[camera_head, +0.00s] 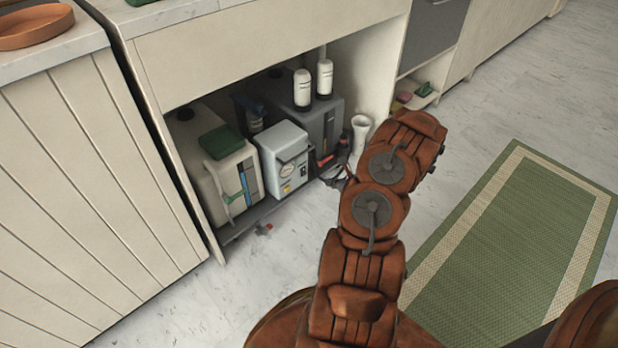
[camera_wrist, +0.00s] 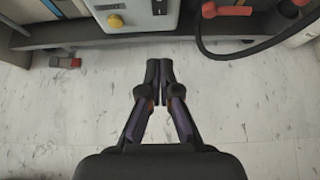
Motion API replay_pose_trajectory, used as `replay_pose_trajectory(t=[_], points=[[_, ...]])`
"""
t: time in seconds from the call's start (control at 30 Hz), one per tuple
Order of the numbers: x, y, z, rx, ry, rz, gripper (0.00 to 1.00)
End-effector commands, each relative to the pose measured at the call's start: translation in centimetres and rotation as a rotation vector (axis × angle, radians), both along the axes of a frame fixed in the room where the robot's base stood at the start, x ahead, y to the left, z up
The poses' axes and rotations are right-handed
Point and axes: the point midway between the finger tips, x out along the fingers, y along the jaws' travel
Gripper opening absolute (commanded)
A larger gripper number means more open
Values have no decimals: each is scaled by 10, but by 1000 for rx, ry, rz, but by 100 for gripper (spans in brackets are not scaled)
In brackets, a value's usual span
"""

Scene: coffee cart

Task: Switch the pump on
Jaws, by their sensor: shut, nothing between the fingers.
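The pump appears to be the pale grey box (camera_head: 285,165) with a round gauge on its front, standing in the open cabinet. In the head view my gripper (camera_head: 336,172) is dark and partly hidden, right of the pump.
A white container (camera_head: 212,170) with a green item on top stands left of the pump. White bottles (camera_head: 302,90) stand behind. A red-handled part with a dark hose (camera_wrist: 225,11) lies right of the pump. A small red piece (camera_head: 264,229) lies on the floor. The cabinet walls and top surround the opening.

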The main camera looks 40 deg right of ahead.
Motion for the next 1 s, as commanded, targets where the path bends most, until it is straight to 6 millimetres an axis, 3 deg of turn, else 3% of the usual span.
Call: replay_pose_trajectory(t=[0.57, 1.0], points=[[5, 0, -6, -2, 2, 1, 0], [52, -2, -40, -2, 1, 3, 0]])
